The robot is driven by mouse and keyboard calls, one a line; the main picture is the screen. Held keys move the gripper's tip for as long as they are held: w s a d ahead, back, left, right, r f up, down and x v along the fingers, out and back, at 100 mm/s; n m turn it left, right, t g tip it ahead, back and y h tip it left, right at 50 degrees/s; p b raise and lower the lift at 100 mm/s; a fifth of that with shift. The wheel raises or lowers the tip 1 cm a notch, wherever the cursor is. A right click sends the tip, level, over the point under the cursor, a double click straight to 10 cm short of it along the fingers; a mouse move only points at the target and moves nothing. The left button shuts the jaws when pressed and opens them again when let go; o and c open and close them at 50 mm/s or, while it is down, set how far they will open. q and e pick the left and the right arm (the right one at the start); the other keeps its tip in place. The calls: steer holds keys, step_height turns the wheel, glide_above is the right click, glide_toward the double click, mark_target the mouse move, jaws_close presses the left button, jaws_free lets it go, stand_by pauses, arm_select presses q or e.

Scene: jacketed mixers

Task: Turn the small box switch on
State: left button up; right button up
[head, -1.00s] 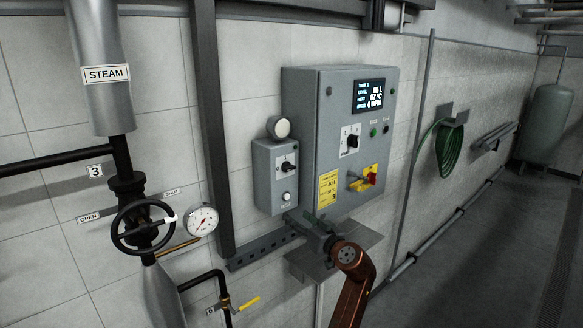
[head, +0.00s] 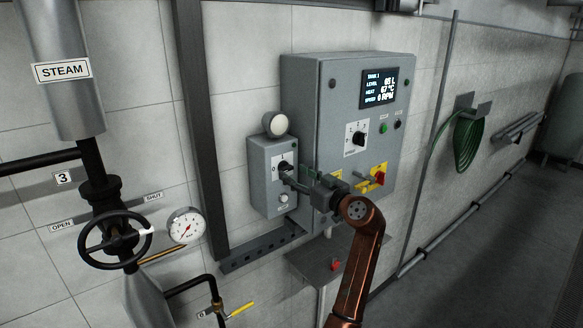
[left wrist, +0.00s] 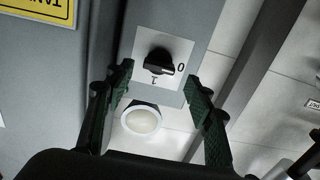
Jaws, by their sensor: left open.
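The small grey box (head: 259,190) is on the wall, left of the larger control panel. Its black rotary switch (head: 283,169) sits on a white plate and is partly covered by my gripper in the head view. In the left wrist view the switch (left wrist: 158,62) shows inverted, its handle lying toward the 0 mark, with the 1 mark below it. My left gripper (head: 295,178) is just in front of the box; in the left wrist view its open green fingers (left wrist: 160,72) lie on either side of the switch, with nothing visibly held. My right gripper is not in view.
The large panel (head: 333,130) with a red-and-yellow switch (head: 378,175) stands close right. A shelf (head: 312,262) is below; a valve wheel (head: 115,240) is left.

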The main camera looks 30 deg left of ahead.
mark_target(289, 170)
arm_select(q)
steer(key=x, duration=0.3)
steer(key=shift+d+p, duration=0.1)
steer(key=shift+p, duration=0.2)
steer(key=shift+w+a+f, duration=0.1)
steer(key=shift+w+a, duration=0.1)
steer(key=shift+w, duration=0.05)
steer(key=shift+a, duration=0.1)
steer(key=shift+c, duration=0.7)
steer(key=c, duration=1)
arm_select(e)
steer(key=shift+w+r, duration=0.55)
